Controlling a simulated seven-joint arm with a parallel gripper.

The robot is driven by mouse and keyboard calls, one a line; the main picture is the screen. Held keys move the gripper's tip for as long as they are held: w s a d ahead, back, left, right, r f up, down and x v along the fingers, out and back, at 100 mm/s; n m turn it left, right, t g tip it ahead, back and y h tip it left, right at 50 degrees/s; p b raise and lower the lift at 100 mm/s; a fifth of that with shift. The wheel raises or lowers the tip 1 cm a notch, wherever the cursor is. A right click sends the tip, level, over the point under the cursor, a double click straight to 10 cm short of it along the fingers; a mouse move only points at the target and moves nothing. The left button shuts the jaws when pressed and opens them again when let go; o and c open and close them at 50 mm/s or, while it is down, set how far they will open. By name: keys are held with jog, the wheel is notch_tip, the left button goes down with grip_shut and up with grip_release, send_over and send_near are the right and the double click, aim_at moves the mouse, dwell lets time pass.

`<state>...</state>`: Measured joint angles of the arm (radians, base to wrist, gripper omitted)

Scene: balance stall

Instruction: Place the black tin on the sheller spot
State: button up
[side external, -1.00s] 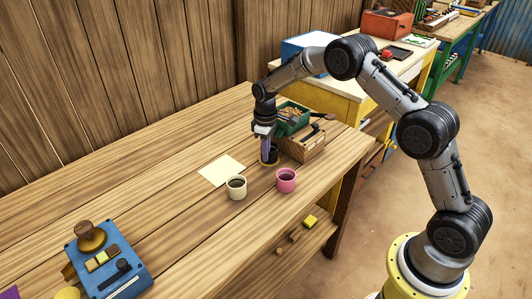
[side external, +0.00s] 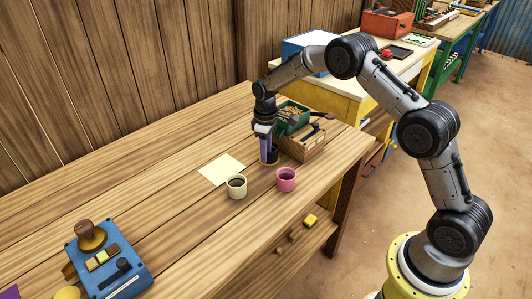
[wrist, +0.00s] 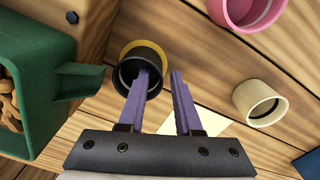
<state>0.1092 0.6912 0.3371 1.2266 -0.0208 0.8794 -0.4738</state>
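The black tin (wrist: 126,72) is an open, dark cylinder. It stands upright on the bench, over a yellow round mark (wrist: 141,43) whose edge shows past its far rim in the wrist view. My gripper (wrist: 159,73) points down at it with purple fingers. One finger reaches over the tin's mouth and the other is outside its right side, with a gap between them. In the side view my gripper (side external: 268,150) is low at the tin, and the fingers partly hide it. Any contact with the tin's wall cannot be made out.
A green tray (side external: 291,121) and a wooden box (side external: 302,146) stand close beside the tin. A pink cup (side external: 286,183) and a cream cup (side external: 237,190) are nearer the front. A pale paper sheet (side external: 217,168) lies left. The bench's left middle is clear.

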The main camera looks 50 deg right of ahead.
notch_tip(320, 180, up, 12)
dwell(0.4)
jog(key=s+a+r+m+t, duration=0.2)
jog(key=s+a+r+t, duration=0.15)
jog(key=s+r, duration=1.3)
jog(key=s+a+f+m+t, duration=0.1)
jog(key=s+f, duration=0.1)
jog(key=s, duration=0.8)
jog(key=s+a+f+m+t, duration=0.1)
jog(key=s+f, duration=0.1)
jog(key=s, duration=0.8)
jog(key=shift+s+a+f, duration=0.15)
jog(key=shift+a+f, duration=0.1)
jog(key=shift+a, duration=0.1)
